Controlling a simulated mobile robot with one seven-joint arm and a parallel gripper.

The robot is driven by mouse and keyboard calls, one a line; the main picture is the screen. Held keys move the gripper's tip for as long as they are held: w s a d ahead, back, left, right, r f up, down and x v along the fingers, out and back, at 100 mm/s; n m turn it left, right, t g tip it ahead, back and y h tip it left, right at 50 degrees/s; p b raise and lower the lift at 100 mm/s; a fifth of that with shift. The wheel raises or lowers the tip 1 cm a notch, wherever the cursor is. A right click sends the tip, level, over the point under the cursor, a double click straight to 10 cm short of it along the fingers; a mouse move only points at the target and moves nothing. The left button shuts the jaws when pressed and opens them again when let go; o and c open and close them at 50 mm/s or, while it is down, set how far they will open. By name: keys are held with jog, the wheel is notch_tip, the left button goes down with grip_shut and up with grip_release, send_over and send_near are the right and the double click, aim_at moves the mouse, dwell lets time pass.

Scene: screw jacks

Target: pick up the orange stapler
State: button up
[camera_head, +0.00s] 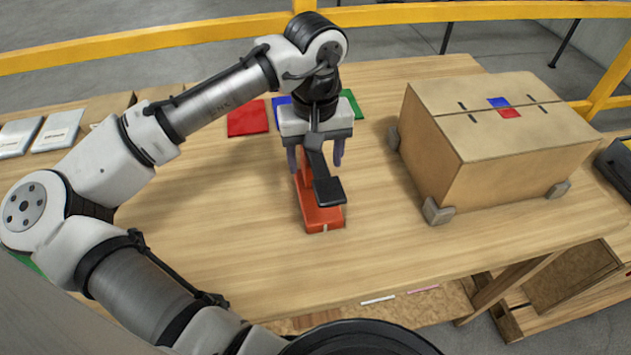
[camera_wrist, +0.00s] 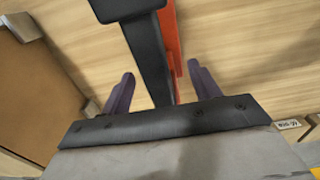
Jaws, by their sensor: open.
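The orange stapler (camera_head: 323,219) lies on the wooden table, its near end toward the table's front edge. My gripper (camera_head: 315,166) points down over its far part and hides some of it. The two dark purple fingers are apart, one to each side of the stapler in the picture. In the wrist view, an orange strip of the stapler (camera_wrist: 170,32) runs between the open fingers of my gripper (camera_wrist: 160,72). A black bar overlaps the orange in both views; I cannot tell whether it belongs to the stapler. Contact with the fingers is not visible.
A large cardboard box (camera_head: 500,150) with grey corner pieces stands to the right. A red square (camera_head: 248,117) and a green one (camera_head: 350,103) lie behind. White packages (camera_head: 58,130) lie at the far left. The table is clear around the stapler's near end.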

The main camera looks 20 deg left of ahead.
jog(key=shift+f, duration=0.6)
grip_shut()
jog(key=shift+r, duration=0.1)
